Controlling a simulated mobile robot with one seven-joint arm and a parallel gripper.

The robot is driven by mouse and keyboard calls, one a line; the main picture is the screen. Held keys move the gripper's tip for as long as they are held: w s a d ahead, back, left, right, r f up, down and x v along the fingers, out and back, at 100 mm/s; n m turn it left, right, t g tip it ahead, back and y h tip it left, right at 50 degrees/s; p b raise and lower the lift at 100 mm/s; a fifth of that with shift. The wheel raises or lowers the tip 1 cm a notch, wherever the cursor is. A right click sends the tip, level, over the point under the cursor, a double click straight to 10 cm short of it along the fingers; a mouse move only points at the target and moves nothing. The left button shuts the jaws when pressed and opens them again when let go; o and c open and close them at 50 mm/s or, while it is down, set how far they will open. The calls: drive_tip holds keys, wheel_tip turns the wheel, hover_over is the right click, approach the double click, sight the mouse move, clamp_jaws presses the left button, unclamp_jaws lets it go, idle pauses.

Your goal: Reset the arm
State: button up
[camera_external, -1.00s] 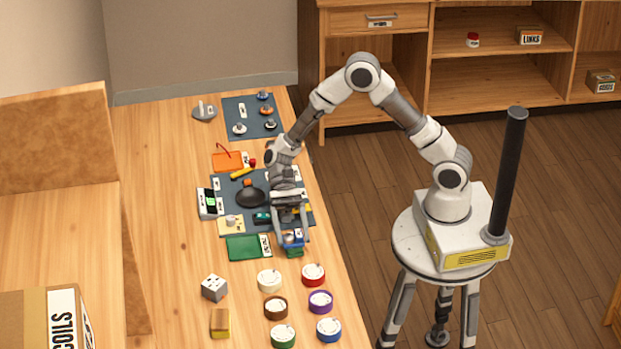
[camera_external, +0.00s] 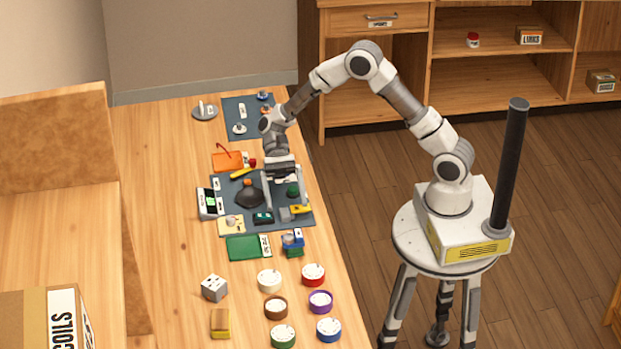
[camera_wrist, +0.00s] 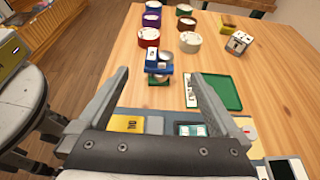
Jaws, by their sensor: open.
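My gripper (camera_external: 284,205) is open and empty above the right part of the dark mat (camera_external: 240,191) in the external view. In the wrist view its two fingers (camera_wrist: 163,95) stand wide apart with nothing between them. A small blue and green item (camera_external: 292,243) stands apart from the fingers, just past the mat's near edge. It also shows beyond the fingers in the wrist view (camera_wrist: 158,66). A black rounded object (camera_external: 249,196) lies on the mat to the left of my gripper.
Several dial discs, such as a red one (camera_external: 313,275), sit nearer the front. A grey cube (camera_external: 214,288) and a phone-like device (camera_external: 210,203) are at the left. Bare wood lies left of these.

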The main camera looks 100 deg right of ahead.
drive_tip(key=shift+v, duration=0.95)
drive_tip(key=s+a+r+n+t+h+p, duration=0.1)
drive_tip(key=s+a+r+n+h+p, duration=0.35)
drive_tip(key=s+r+n+h, duration=0.85)
drive_tip(key=s+n+t+b, duration=0.5)
drive_tip(key=s, duration=0.4)
wheel_tip(320, 180, up, 13)
drive_tip(key=p, duration=1.3)
drive_tip(key=shift+s, duration=0.2)
drive_tip(key=shift+r, duration=0.15)
